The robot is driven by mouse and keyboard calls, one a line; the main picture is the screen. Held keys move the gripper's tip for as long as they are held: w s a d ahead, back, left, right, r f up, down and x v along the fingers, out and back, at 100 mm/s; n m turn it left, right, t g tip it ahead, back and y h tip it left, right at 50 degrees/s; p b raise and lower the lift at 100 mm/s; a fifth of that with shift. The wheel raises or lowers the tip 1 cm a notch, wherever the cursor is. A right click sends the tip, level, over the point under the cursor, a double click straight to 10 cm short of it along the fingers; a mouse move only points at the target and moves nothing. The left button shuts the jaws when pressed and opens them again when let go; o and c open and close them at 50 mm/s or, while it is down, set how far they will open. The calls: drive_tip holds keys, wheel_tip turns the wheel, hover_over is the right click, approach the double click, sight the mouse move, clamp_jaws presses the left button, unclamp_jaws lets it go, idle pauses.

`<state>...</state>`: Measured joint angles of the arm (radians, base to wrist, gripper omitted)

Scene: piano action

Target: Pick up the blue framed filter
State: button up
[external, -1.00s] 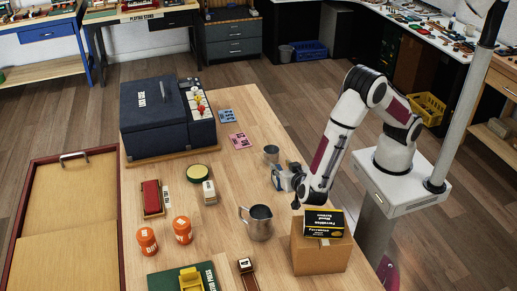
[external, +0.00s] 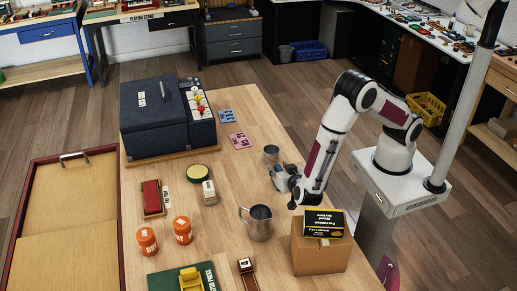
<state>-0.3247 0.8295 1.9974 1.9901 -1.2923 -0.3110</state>
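My gripper (external: 281,177) is at the right side of the wooden table, low near the tabletop, left of my wrist. Its fingers are small and overlap a grey-blue shape, so I cannot tell whether they are open or hold something. A flat blue piece with dark markings (external: 226,116) lies on the table right of the dark case, apart from my gripper. A similar pink piece (external: 239,141) lies just below it. I cannot make out for certain which blue thing is the framed filter.
A small metal cup (external: 271,154) stands just above my gripper, and a metal pitcher (external: 257,222) below it. A cardboard box (external: 320,256) with a black-yellow pack (external: 323,223) stands under my wrist. A dark blue case (external: 155,118) fills the upper left. Orange jars (external: 182,230) stand lower left.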

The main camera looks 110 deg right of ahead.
clamp_jaws()
drive_tip(key=shift+r, duration=0.15)
drive_tip(key=shift+r, duration=4.85)
